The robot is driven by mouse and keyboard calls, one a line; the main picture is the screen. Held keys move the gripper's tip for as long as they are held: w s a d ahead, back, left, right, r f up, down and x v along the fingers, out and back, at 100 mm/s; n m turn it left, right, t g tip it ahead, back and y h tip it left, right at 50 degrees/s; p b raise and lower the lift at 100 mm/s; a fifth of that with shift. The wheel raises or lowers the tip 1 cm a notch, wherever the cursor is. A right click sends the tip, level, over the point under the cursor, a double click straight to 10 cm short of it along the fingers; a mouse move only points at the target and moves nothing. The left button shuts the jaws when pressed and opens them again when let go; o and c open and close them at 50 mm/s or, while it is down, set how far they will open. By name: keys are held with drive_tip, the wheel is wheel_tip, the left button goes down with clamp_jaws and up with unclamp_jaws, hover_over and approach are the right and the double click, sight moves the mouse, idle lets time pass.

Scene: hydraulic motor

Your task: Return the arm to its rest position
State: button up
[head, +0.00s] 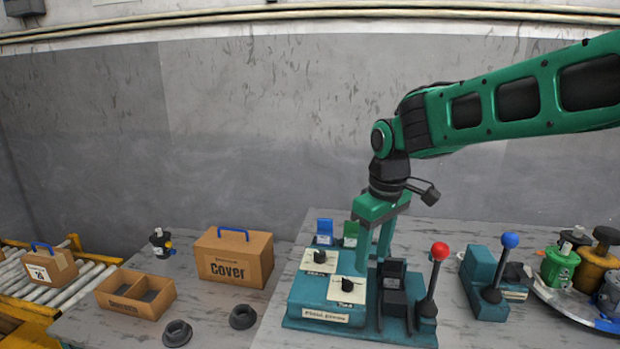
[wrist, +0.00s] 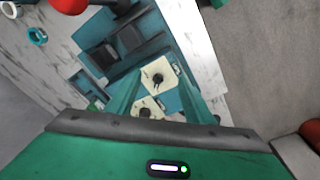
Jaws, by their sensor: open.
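My green arm reaches in from the right in the head view and bends down at the wrist. My gripper (head: 369,266) points down over the teal control station (head: 300,310), with its two green fingers apart. Nothing shows between the fingers. In the head view the fingers overlap the area by the front black knob (head: 347,285) on its cream plate. In the wrist view, a black knob on a cream plate (wrist: 158,77) shows between the open fingers (wrist: 156,85). I cannot tell whether the fingertips touch the station.
A red-ball lever (head: 439,252) stands right of the gripper, and a blue-ball lever (head: 509,241) beyond it. A round tray (head: 567,303) holds several motor parts at right. The Cover box (head: 234,258), an open divided box (head: 136,293) and a roller conveyor (head: 75,290) are left.

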drive_tip(key=s+d+f+m+t+h, duration=0.1)
drive_tip(key=s+d+f+m, duration=0.1)
drive_tip(key=s+d+m, duration=0.6)
drive_tip(key=s+d+f+m+t, duration=0.1)
drive_tip(key=s+d+f+m, duration=0.1)
drive_tip(key=s+d, duration=0.75)
drive_tip(key=s+d+f+m+g, duration=0.1)
drive_tip(key=s+d+m+g, duration=0.2)
drive_tip(key=s+d, duration=0.6)
drive_tip(key=shift+s+d+m+y, duration=0.3)
drive_tip(key=shift+s+d+m, duration=0.05)
drive_tip(key=shift+s+m, duration=0.4)
drive_tip(key=shift+f, duration=0.1)
drive_tip(key=shift+w+f, duration=0.25)
drive_tip(key=shift+w, duration=0.35)
drive_tip(key=shift+c, duration=0.5)
